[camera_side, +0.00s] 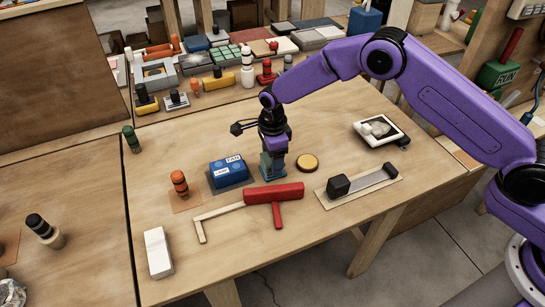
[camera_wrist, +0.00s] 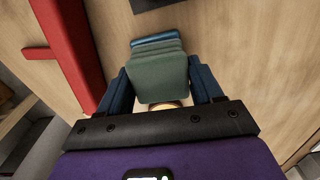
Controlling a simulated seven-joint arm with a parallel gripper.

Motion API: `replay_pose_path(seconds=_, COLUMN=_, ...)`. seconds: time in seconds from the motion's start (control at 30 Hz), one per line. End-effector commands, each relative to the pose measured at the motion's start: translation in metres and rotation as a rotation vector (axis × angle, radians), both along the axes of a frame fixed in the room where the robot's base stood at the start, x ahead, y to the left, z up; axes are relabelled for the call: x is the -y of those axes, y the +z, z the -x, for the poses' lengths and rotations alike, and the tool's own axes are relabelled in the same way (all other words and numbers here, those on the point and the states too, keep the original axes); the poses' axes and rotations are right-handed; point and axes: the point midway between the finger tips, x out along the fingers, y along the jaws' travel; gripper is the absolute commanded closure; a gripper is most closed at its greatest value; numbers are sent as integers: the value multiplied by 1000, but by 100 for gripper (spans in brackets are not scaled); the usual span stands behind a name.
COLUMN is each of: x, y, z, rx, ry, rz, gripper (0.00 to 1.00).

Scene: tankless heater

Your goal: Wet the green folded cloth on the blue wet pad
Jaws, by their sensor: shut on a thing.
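A green folded cloth (camera_wrist: 160,78) sits between the fingers of my gripper (camera_wrist: 160,90) in the wrist view, and the gripper is shut on it. Its stacked layers show, with a blue layer (camera_wrist: 158,40) at the far end; I cannot tell whether that is the wet pad or part of the bundle. In the side view my gripper (camera_side: 273,168) points down, low over the middle of the table, just right of a blue box marked FAN (camera_side: 228,170). No separate blue wet pad can be clearly told apart.
A red-headed tool (camera_side: 275,193) lies close in front of my gripper. A yellow disc (camera_side: 307,162) lies to its right, and a dark block with a metal strip (camera_side: 365,180) farther right. An orange peg (camera_side: 180,184) stands left. The front right of the table is clear.

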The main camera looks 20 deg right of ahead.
Motion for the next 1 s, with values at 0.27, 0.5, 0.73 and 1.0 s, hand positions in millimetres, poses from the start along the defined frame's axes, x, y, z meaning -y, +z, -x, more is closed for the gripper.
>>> replay_pose_path(seconds=0.27, x=0, y=18, z=0, rx=0, ry=1, rz=0, gripper=77)
replay_pose_path(seconds=0.5, x=0, y=34, z=0, rx=0, ry=1, rz=0, gripper=77)
replay_pose_path(seconds=0.73, x=0, y=50, z=0, rx=0, ry=0, rz=0, gripper=77)
replay_pose_path(seconds=1.0, x=0, y=66, z=0, rx=-1, ry=0, rz=1, gripper=77)
